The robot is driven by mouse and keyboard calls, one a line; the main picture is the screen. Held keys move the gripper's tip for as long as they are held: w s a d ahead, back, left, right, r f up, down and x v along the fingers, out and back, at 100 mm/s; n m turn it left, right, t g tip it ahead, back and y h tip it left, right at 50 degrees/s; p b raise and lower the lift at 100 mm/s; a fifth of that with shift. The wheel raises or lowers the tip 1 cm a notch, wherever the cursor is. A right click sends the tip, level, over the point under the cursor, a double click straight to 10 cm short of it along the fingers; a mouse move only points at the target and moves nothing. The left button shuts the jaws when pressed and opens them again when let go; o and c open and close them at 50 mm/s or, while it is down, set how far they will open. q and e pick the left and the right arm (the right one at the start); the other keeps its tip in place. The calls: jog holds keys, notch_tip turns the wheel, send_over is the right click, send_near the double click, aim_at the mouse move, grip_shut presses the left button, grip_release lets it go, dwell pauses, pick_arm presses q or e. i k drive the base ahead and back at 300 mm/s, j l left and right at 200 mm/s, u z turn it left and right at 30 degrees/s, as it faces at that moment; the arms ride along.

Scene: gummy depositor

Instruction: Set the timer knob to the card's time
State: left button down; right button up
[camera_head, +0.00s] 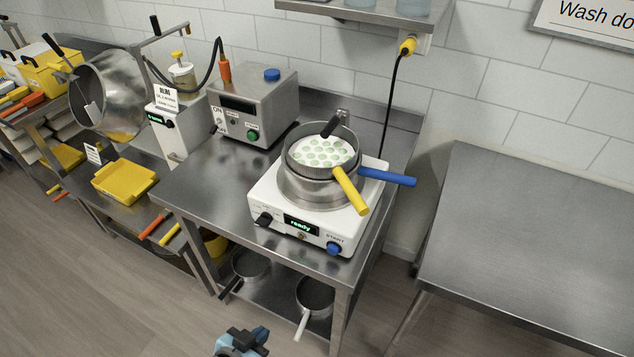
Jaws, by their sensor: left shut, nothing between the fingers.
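A white appliance (283,235) stands on the steel table, with a lit display (301,225) reading "ready". A black knob (264,219) is on its front, left of the display; its setting is too small to read. A blue knob (334,248) is at the front right, near the word START. A white card (166,97) stands behind to the left, its small print unreadable; another small card (94,153) is lower left. My left gripper (250,336) is shut and empty at the bottom edge, well below and apart from the knob. My right gripper is out of view.
A pot (318,190) with green-dotted white contents and blue and yellow handles sits on the appliance. A grey box (252,103) with a green button stands behind. Pans (315,293) rest on the lower shelf. A bare steel table (540,240) is at right.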

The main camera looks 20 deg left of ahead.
aim_at(264, 219)
jog(key=i+j+z, duration=0.15)
jog(key=j, duration=0.45)
jog(key=j+z, duration=0.15)
jog(key=j, duration=0.4)
jog(key=j+z, duration=0.1)
jog(key=j, duration=0.5)
jog(key=j+z, duration=0.15)
jog(key=j, duration=0.45)
jog(key=j+z, duration=0.15)
jog(key=j, duration=0.45)
jog(key=j+z, duration=0.15)
jog(key=j, duration=0.45)
jog(key=k+j+z, duration=0.15)
jog(key=j, duration=0.45)
jog(key=k+j+z, duration=0.15)
jog(key=j, duration=0.4)
